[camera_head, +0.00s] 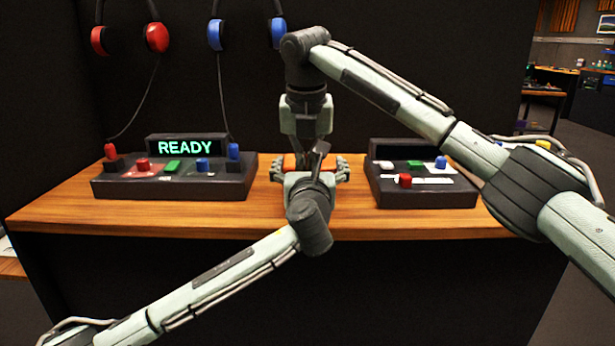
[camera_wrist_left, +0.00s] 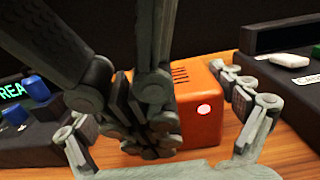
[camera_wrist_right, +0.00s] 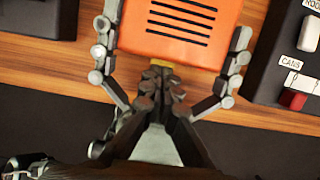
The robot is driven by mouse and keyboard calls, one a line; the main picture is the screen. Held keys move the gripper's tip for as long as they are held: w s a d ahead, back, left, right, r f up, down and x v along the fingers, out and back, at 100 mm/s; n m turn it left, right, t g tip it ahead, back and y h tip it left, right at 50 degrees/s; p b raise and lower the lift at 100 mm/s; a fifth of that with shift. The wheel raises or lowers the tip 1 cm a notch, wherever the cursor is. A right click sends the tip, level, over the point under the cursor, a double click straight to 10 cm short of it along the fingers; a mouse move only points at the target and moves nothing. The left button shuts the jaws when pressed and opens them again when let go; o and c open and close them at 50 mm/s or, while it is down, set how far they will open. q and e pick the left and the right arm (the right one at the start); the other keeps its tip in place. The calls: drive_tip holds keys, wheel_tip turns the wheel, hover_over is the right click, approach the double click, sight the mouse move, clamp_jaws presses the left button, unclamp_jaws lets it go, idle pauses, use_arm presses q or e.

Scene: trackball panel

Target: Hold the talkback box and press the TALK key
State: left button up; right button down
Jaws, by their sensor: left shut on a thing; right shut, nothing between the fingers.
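The talkback box is an orange block (camera_wrist_right: 178,30) with dark slots, on the wooden desk between the two panels. It is mostly hidden in the head view (camera_head: 290,161). In the left wrist view a round pale light glows on its face (camera_wrist_left: 204,110). My left gripper (camera_head: 309,170) is shut on the box, one finger along each side. My right gripper (camera_wrist_right: 160,76) points down with its fingers shut and empty, its tips at the box's near edge. A sliver of yellow, likely the TALK key (camera_wrist_right: 165,64), shows at those tips; whether they touch or press it, I cannot tell.
A panel with a lit READY display (camera_head: 186,147) and coloured buttons stands left. A smaller button panel (camera_head: 422,187) stands close on the right. Red (camera_head: 156,38) and blue (camera_head: 215,35) headphones hang behind. Bare desk (camera_head: 160,217) lies along the front.

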use_arm(q)
drive_tip(key=shift+s+d+f, duration=0.15)
drive_tip(key=shift+d, duration=0.05)
use_arm(e)
drive_tip(key=shift+w+d+r, duration=0.1)
drive_tip(key=shift+w+d, duration=0.1)
drive_tip(key=shift+w, duration=0.05)
drive_tip(key=shift+r, duration=0.3)
use_arm(q)
drive_tip(key=shift+a, duration=0.1)
use_arm(e)
drive_tip(key=v, duration=0.9)
drive_tip(key=shift+s, duration=0.3)
drive_tip(key=shift+a+r, duration=0.1)
drive_tip(key=shift+a, duration=0.05)
drive_tip(key=v, duration=1.1)
drive_tip(key=shift+w, duration=0.3)
use_arm(q)
drive_tip(key=o, duration=0.7)
